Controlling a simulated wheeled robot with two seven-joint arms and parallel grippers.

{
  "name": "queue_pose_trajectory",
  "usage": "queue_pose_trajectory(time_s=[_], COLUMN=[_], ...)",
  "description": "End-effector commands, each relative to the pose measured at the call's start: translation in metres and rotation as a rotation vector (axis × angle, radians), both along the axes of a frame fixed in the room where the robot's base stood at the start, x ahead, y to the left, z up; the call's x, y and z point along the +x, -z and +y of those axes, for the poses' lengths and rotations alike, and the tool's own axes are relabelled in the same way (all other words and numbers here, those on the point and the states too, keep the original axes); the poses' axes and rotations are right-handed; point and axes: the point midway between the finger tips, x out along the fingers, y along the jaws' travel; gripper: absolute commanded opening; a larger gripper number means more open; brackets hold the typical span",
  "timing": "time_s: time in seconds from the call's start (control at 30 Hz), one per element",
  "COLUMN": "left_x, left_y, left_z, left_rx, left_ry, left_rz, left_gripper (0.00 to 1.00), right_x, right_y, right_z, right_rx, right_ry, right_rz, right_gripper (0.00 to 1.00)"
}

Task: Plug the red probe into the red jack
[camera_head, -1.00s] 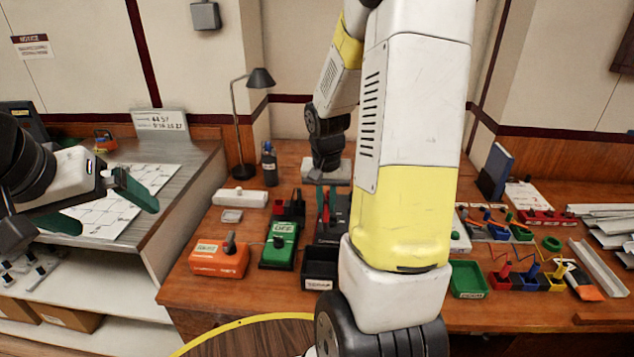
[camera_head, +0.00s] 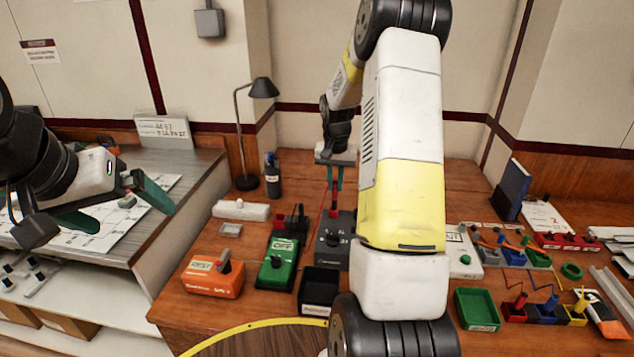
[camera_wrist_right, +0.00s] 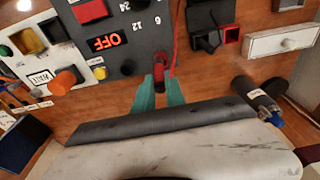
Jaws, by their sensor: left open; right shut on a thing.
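The red probe (camera_head: 333,201) is held by my right gripper (camera_head: 334,184), upright above the far side of the dark grey panel unit (camera_head: 329,252). In the right wrist view the red probe (camera_wrist_right: 160,72) sits between the teal fingertips of the gripper (camera_wrist_right: 160,90), with its red lead running off upward. The panel (camera_wrist_right: 136,42) shows an orange OFF display and a dial scale. A red jack cannot be picked out with certainty; a dark red square (camera_wrist_right: 90,11) shows on the panel. My left gripper (camera_head: 115,205) is open and empty at the far left.
A red holder (camera_wrist_right: 232,35) stands beside a black one on the bench. A green unit (camera_head: 277,264), an orange tester (camera_head: 212,276) and a black bin (camera_head: 319,287) stand in front and to the left. My right arm hides the bench centre.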

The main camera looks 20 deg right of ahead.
Motion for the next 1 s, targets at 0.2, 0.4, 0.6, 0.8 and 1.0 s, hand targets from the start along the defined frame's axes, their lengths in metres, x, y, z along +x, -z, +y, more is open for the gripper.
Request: queue_pose_trajectory(time_s=[0.2,0.4,0.6,0.8,1.0], left_x=[0.000,0.000,0.000,0.000,0.000], left_y=[0.000,0.000,0.000,0.000,0.000], left_z=[0.000,0.000,0.000,0.000,0.000], left_rx=[0.000,0.000,0.000,0.000,0.000], left_ry=[0.000,0.000,0.000,0.000,0.000], left_rz=[0.000,0.000,0.000,0.000,0.000], left_gripper=[1.00,1.00,1.00,1.00,1.00], right_x=[0.015,0.015,0.015,0.015,0.015], right_y=[0.004,0.029,0.036,0.039,0.040], right_z=[-0.004,-0.004,-0.004,-0.004,-0.004], right_rx=[0.000,0.001,0.000,0.000,0.000], right_ry=[-0.001,-0.001,0.000,-0.001,-0.001], right_rz=[0.001,0.003,-0.001,0.000,0.000], right_gripper=[0.00,0.00,0.00,0.00,0.37])
